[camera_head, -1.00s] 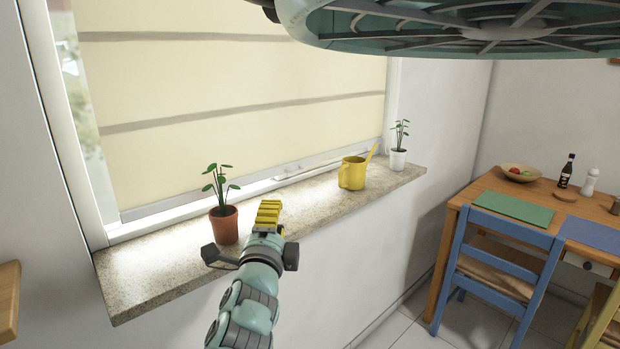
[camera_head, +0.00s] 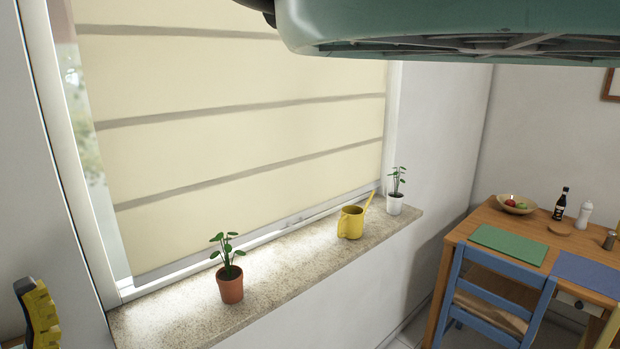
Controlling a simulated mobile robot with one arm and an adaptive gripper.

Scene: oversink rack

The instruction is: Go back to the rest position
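My gripper (camera_head: 38,312) shows only in part at the lower left edge of the head view, as a yellow ribbed finger. The rest of it and my arm are out of the picture, so I cannot see whether it is open or shut. It is to the left of the window sill and apart from everything on it.
The stone sill (camera_head: 175,320) holds a terracotta pot plant (camera_head: 231,288), a yellow watering can (camera_head: 351,222) and a white pot plant (camera_head: 395,204). A cream blind (camera_head: 240,120) covers the window. A wooden table (camera_head: 487,220) and blue chair (camera_head: 495,290) stand at right.

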